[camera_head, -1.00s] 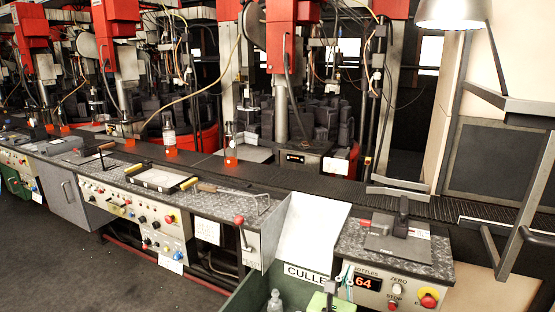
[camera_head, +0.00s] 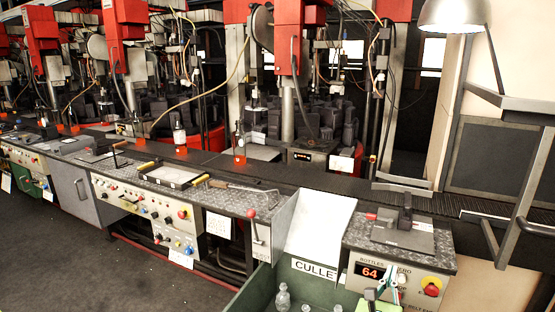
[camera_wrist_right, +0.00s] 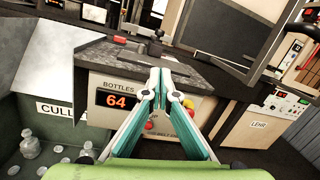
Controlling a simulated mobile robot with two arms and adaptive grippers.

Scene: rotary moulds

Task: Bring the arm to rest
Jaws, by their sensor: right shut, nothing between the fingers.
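My right gripper (camera_head: 390,280) shows at the bottom edge of the head view, in front of the counter panel (camera_head: 400,277) with the red 64 display. Its teal fingers are closed together, with nothing between them. In the right wrist view the gripper (camera_wrist_right: 161,84) points forward toward the panel, and its fingertips appear just right of the 64 display (camera_wrist_right: 117,101). Whether it touches the panel cannot be told. Most of the right arm is out of sight. My left gripper is in neither view.
A green cullet bin (camera_head: 262,290) with glass bottles (camera_head: 283,297) in it stands left of the gripper. A white chute (camera_head: 318,228) slopes above it. A dark plate with a handle (camera_head: 405,230) lies on the counter. A red button (camera_head: 432,290) is on the panel. Dark floor (camera_head: 60,260) is clear at left.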

